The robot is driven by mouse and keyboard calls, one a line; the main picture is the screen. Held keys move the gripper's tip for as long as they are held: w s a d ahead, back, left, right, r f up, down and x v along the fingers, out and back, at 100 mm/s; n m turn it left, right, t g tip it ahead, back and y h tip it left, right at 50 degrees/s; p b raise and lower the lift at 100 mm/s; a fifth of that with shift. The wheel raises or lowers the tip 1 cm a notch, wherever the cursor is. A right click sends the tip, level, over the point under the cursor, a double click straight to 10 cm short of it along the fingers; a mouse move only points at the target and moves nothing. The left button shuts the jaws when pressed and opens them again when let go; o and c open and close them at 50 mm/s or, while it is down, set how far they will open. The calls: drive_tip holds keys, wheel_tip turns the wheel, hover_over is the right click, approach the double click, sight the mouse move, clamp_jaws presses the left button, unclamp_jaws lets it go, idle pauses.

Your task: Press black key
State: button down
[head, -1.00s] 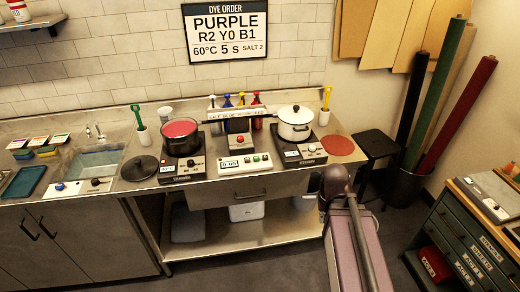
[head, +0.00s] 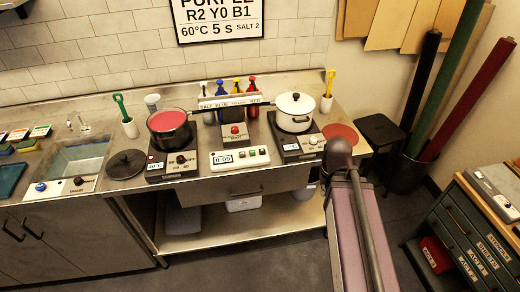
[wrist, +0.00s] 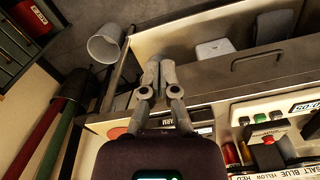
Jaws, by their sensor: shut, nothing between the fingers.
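The white timer box (head: 240,157) stands near the counter's front edge in the head view. It has a display reading 0:05 and a row of small keys; the one farthest from the display looks dark (head: 262,151). In the head view my arm's end is right of the box; the fingers cannot be made out.
A pot of red liquid (head: 169,126) and a lidded white pot (head: 296,112) stand on hot plates either side of the timer. Behind it are a red-button unit (head: 235,132) and dye bottles (head: 237,87). A drawer (head: 252,186) sits below the counter top.

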drive_tip(key=shift+d, duration=0.2)
wheel_tip(320, 180, up, 3)
drive_tip(key=n+t+h+b, duration=0.2)
drive_tip(key=t+h, duration=0.3)
drive_tip(key=t, duration=0.3)
hover_over(262, 151)
drive_tip(key=shift+s+r, duration=0.1)
drive_tip(key=shift+r, duration=0.1)
drive_tip(key=shift+f, duration=0.15)
wheel_tip(262, 151, down, 8)
drive_tip(key=b, duration=0.9)
drive_tip(key=shift+f, duration=0.25)
